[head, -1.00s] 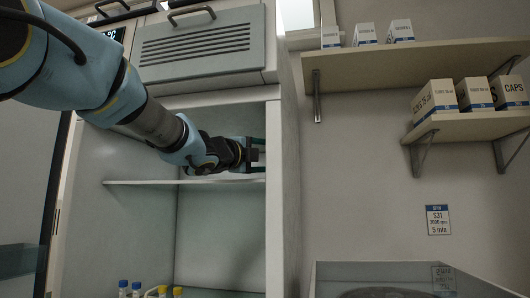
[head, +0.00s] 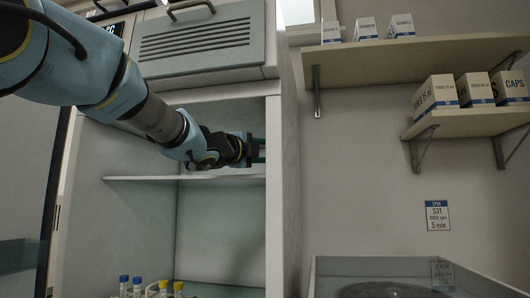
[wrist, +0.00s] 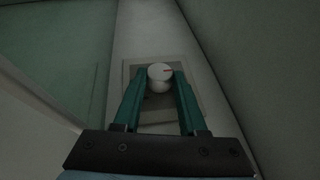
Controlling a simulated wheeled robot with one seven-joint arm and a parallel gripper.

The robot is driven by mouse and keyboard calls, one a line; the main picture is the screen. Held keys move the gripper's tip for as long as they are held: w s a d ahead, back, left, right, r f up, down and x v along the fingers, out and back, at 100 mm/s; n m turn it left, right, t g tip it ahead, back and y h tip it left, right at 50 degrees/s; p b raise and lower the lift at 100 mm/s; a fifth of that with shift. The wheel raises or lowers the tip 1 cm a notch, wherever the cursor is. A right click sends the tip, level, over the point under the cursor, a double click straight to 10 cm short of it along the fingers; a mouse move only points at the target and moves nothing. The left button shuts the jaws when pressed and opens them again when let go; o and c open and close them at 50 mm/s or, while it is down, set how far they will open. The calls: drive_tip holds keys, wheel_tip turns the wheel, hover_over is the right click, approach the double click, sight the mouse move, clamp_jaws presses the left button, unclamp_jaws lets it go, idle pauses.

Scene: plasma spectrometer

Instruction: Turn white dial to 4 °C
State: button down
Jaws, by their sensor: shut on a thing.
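A display (head: 112,29) at the top left is mostly cut off and partly hidden.
A thin shelf (head: 140,179) runs just below my gripper. Tubes with blue and yellow caps (head: 150,286) stand in the lower compartment.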

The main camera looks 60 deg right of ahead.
drive_tip(key=p, duration=0.2)
drive_tip(key=shift+r+p, duration=0.35)
drive_tip(key=shift+r, duration=0.05)
drive_tip(key=y+p, duration=0.1)
drive_tip(key=p, duration=0.1)
drive_tip(key=shift+r+n+p, duration=0.1)
drive_tip(key=shift+n+p, duration=0.2)
drive_tip(key=shift+p, duration=0.05)
drive_tip(key=y+p, duration=0.1)
drive_tip(key=p, duration=0.4)
drive_tip(key=shift+r, duration=0.1)
drive_tip(key=shift+n+p, duration=0.3)
drive_tip(key=shift+p, duration=0.25)
drive_tip(key=shift+y+p, duration=0.6)
drive_tip(key=shift+p, duration=0.65)
drive_tip(key=shift+f+n+y+p, duration=0.2)
drive_tip(key=shift+n+y+p, duration=0.15)
drive_tip(key=shift+p, duration=0.3)
